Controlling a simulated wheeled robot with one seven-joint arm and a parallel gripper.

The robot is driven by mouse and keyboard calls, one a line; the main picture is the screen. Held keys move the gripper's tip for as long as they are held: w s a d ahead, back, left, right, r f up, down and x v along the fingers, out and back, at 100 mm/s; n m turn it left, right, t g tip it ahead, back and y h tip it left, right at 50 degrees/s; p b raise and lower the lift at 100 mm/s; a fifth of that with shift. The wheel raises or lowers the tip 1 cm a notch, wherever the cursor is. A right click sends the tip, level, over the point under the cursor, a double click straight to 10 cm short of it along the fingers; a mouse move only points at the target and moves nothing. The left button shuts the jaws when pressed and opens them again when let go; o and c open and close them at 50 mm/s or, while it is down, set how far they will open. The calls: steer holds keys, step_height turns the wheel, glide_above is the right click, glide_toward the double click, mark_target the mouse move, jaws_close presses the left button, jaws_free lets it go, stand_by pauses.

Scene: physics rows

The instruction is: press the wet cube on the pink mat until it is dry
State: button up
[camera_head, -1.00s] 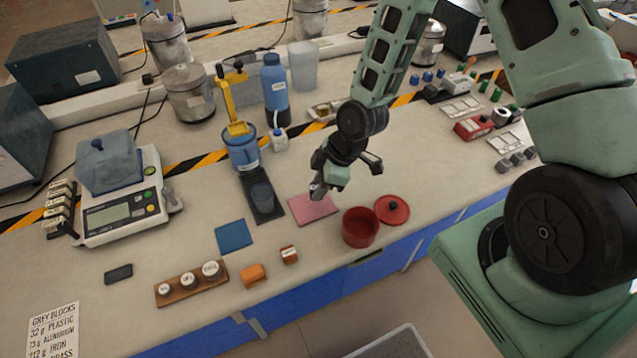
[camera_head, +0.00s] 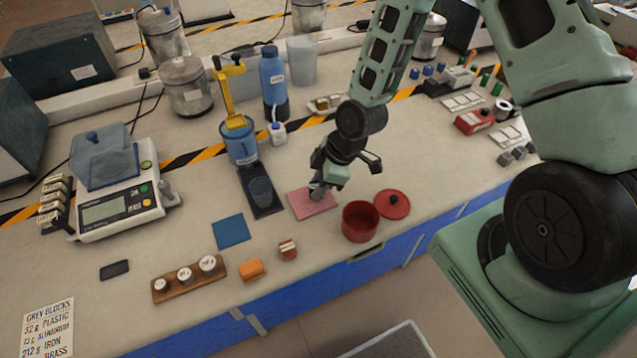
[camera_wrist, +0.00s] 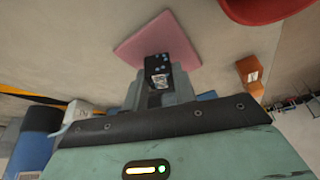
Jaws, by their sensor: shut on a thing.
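The pink mat (camera_head: 303,205) lies flat on the bench, left of the red pot. My gripper (camera_head: 317,191) points down over the mat's right part. In the wrist view, my gripper (camera_wrist: 158,84) is shut on a dark cube (camera_wrist: 157,62) with pale blue drops on its face. The pink mat (camera_wrist: 160,38) shows just beyond the cube. I cannot tell whether the cube touches the mat. In the head view the fingers largely hide the cube.
A blue mat (camera_head: 231,231) and an orange block (camera_head: 251,270) are nearer the front edge.

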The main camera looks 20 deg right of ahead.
steer(key=shift+f+b, duration=0.5)
steer(key=shift+f, duration=0.15)
stand_by(1.1)
steer(key=shift+r, duration=0.15)
steer(key=shift+d+r+p, duration=0.3)
steer(key=shift+r+p, duration=0.35)
steer(key=shift+p, duration=0.05)
steer(key=shift+f+b, duration=0.6)
steer(key=shift+f, duration=0.2)
stand_by(1.2)
steer(key=shift+r, duration=0.1)
steer(key=shift+a+r+p, duration=0.35)
steer(key=shift+r+p, duration=0.15)
steer(key=shift+r, duration=0.15)
steer(key=shift+f+b, duration=0.55)
steer(key=shift+f, duration=0.15)
stand_by(1.4)
